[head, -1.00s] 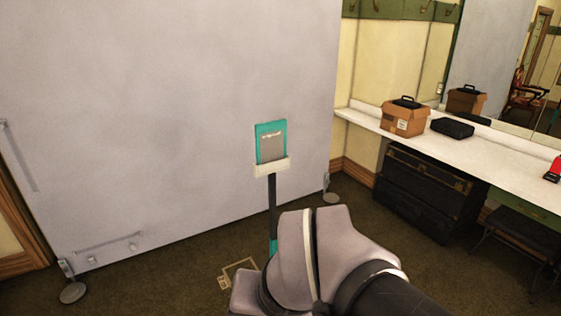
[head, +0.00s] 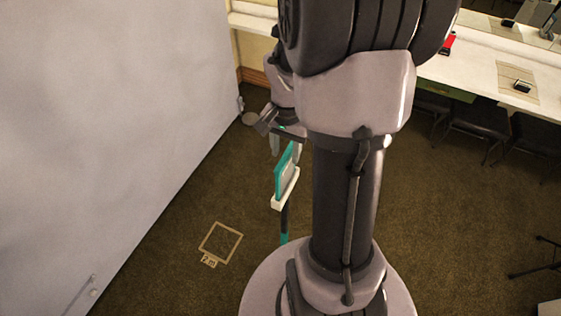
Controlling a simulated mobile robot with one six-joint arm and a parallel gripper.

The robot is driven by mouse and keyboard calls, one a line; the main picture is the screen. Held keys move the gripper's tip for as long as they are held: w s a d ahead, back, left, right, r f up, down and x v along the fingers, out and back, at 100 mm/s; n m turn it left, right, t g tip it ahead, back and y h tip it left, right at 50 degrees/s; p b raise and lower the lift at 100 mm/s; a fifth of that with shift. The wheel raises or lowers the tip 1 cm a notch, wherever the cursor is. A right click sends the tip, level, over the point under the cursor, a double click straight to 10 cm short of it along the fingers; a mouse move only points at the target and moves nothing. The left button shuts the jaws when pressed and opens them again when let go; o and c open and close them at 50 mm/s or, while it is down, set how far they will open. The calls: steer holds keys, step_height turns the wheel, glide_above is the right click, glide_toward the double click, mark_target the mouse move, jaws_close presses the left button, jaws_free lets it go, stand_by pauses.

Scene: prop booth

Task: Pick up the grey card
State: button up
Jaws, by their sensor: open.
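The grey card (head: 287,176) stands upright against a teal backing on a white ledge (head: 284,197) at the top of a thin dark stand with a teal band. I see it nearly edge-on, so little of its face shows. My gripper (head: 285,148) is open, with its fingers pointing down at the top of the card and backing. One finger shows on each side of the top edge in the picture. I cannot tell whether they touch it. My arm covers the area just right of the card.
A large pale panel (head: 110,120) stands on the left, with a foot near its far end. A taped floor square (head: 220,243) lies left of the stand. A white counter (head: 490,70) with several items and dark chairs below runs along the right. Carpet between is open.

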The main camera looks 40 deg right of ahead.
mark_target(286, 166)
steer(key=shift+s+d+f, duration=0.1)
steer(key=shift+s+f, duration=0.1)
steer(key=shift+f, duration=0.3)
step_height(286, 166, down, 5)
steer(key=shift+r, duration=0.2)
steer(key=shift+f, duration=0.35)
steer(key=shift+w, duration=0.1)
steer(key=shift+f, duration=0.2)
steer(key=shift+c, duration=0.2)
jaws_close()
